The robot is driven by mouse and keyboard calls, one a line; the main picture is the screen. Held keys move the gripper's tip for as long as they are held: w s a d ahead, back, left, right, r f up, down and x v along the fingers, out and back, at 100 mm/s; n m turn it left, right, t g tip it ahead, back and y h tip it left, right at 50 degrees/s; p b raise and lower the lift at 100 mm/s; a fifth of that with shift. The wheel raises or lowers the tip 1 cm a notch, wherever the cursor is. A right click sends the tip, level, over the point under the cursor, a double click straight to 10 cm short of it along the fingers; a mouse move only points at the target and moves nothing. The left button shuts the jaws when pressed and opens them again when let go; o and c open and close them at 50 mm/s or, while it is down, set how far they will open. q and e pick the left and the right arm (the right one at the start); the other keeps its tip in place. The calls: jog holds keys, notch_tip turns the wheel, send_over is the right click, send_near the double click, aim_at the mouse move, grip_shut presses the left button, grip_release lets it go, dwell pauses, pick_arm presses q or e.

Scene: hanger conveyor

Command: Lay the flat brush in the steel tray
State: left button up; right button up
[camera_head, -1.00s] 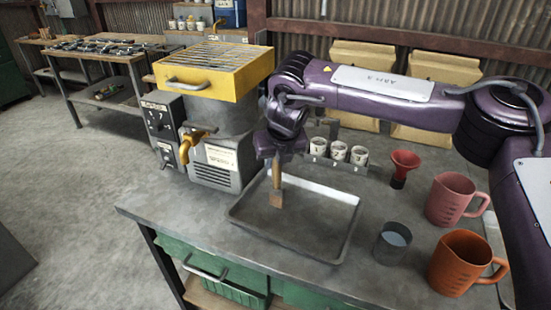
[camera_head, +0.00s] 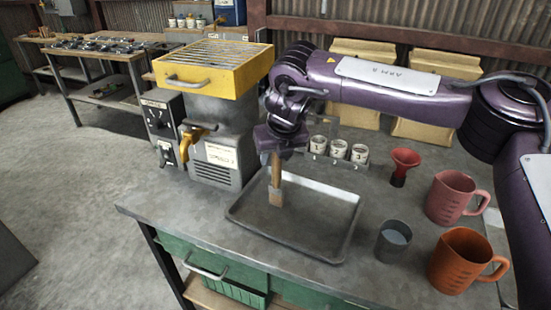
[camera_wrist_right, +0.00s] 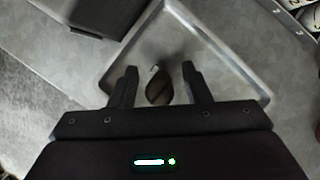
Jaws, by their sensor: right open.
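The flat brush (camera_head: 276,181) has a wooden handle and a wider lower end. In the head view it stands nearly upright below my right gripper (camera_head: 276,150), low over the left part of the steel tray (camera_head: 343,243). I cannot tell whether its lower end touches the tray floor. In the right wrist view my right gripper (camera_wrist_right: 158,84) is open. The brush (camera_wrist_right: 158,90) shows end-on between its fingers, with gaps on both sides. The tray (camera_wrist_right: 215,48) spreads beneath it. My left gripper is not in view.
A grey machine with a yellow-topped grate (camera_head: 214,75) stands left of the tray. White numbered cups (camera_head: 338,149) and a red funnel (camera_head: 404,165) are behind it. A grey cup (camera_head: 392,243), pink jug (camera_head: 452,199) and orange jug (camera_head: 462,262) stand at right. The tray is otherwise empty.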

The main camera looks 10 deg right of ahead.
jog(key=v, duration=1)
jog(key=shift+s+r+b, duration=0.2)
jog(key=shift+r+b, duration=0.05)
jog(key=shift+b, duration=0.15)
